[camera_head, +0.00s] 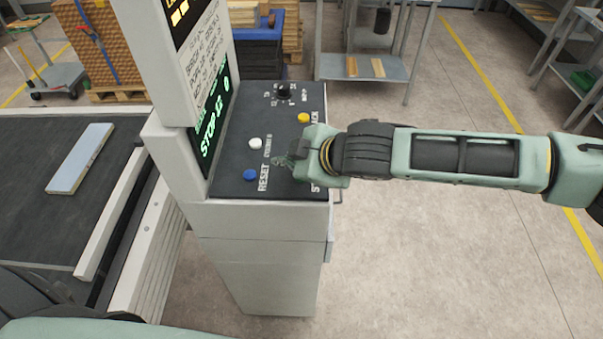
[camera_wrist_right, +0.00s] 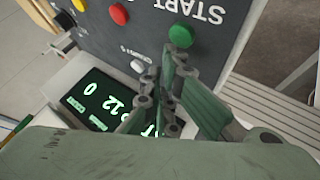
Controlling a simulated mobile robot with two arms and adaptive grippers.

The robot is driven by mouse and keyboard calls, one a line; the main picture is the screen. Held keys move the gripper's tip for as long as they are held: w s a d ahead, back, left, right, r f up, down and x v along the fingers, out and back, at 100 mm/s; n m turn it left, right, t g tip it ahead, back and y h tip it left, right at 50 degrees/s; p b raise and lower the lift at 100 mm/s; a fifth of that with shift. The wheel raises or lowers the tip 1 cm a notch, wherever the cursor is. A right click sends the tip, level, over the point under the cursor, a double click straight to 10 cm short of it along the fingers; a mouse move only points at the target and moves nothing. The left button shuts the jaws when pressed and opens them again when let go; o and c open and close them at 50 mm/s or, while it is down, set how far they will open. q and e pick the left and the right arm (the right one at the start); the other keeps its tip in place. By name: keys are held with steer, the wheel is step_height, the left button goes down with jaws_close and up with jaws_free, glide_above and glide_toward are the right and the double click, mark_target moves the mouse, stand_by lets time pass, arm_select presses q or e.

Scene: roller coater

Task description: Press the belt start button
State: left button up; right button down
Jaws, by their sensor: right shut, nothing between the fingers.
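The control panel (camera_head: 230,186) is a dark sloping top on a grey cabinet. In the right wrist view a green button (camera_wrist_right: 181,36) sits beside the label START, which reads upside down. My right gripper (camera_head: 283,161) is over the panel, and in the head view it and its arm hide the green button. In the right wrist view the shut, empty fingertips (camera_wrist_right: 170,52) are right by the green button's lower edge; I cannot tell if they touch it. My left gripper is not in view.
Other controls are a red button (camera_wrist_right: 119,14), a yellow button (camera_head: 303,118), a white button (camera_head: 255,143), a blue button (camera_head: 249,174) and a black knob (camera_head: 283,93). A display (camera_head: 211,125) reads STOP. A pale board (camera_head: 80,158) lies on the dark belt (camera_head: 40,215) at left.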

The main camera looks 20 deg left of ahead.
steer(key=shift+f, duration=0.15)
steer(key=shift+f, duration=0.25)
